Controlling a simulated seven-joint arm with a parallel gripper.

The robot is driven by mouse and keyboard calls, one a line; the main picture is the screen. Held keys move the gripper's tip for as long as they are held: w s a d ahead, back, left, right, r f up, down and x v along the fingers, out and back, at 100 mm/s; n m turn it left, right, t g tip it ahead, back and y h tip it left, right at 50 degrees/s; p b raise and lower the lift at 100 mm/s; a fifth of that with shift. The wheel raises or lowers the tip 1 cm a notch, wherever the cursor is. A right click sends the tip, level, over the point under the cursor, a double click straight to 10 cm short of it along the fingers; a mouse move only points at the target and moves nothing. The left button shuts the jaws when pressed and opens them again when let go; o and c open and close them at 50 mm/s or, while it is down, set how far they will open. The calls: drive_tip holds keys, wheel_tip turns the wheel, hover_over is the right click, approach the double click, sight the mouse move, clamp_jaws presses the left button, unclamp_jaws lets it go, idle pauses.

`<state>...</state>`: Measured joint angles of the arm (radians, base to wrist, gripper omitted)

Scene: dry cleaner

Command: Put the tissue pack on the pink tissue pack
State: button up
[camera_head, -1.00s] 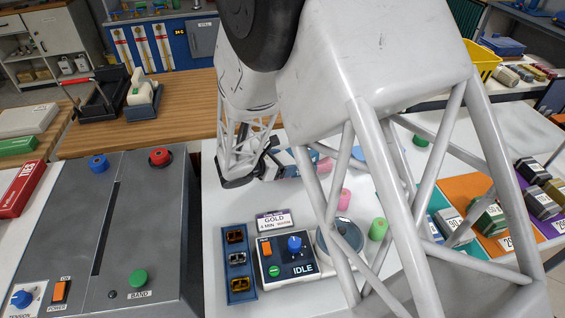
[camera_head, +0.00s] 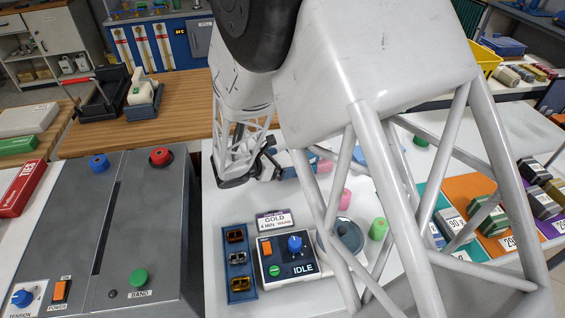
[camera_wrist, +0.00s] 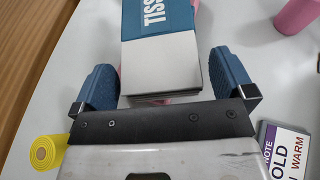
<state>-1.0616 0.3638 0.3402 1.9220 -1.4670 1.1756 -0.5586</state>
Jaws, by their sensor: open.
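The tissue pack (camera_wrist: 160,48), blue and white with "TISS" lettering, lies between my gripper's two blue fingers in the wrist view. My gripper (camera_wrist: 162,66) is open, and a gap shows beside the pack on each side. Slivers of pink (camera_wrist: 196,4) show at the pack's far right corner and under its near edge. This looks like the pink tissue pack beneath it, mostly hidden; full contact between the two cannot be seen. In the head view my gripper (camera_head: 275,165) is low over the white table, with a pink patch (camera_head: 324,166) just right of it, partly behind my arm.
A pink cylinder (camera_wrist: 298,14) stands to the right, and a yellow spool (camera_wrist: 46,152) is near left. My arm hides much of the table.

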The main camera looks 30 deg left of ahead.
drive_tip(key=v, duration=1)
drive_tip(key=shift+s+r, duration=0.15)
drive_tip(key=shift+s, duration=0.1)
idle(0.6)
drive_tip(key=w+d+r+m+g+h, duration=0.1)
drive_tip(key=w+d+r+m+g, duration=0.3)
drive_tip(key=d, duration=0.8)
drive_tip(key=w+d+r+m+g, duration=0.15)
drive_tip(key=d+r+m, duration=0.4)
drive_tip(key=d, duration=0.65)
drive_tip(key=w+d+r+m+g+h, duration=0.1)
drive_tip(key=w+d+r+m+g, duration=0.3)
drive_tip(key=d, duration=0.7)
drive_tip(key=s+d+r+m+g+y, duration=0.1)
drive_tip(key=s+d+r+m+y, duration=0.2)
drive_tip(key=d, duration=0.5)
drive_tip(key=s+d+r+m+g, duration=0.1)
drive_tip(key=s+d+r+m, duration=0.1)
drive_tip(key=s+d+m, duration=0.4)
drive_tip(key=s+d+r+m+t+y, duration=0.1)
drive_tip(key=s+d+r+m+y, duration=0.2)
drive_tip(key=s+d+m, duration=0.6)
drive_tip(key=shift+s+d+r+y, duration=0.25)
drive_tip(key=shift+s+d+y, duration=0.45)
drive_tip(key=shift+s+d, duration=1)
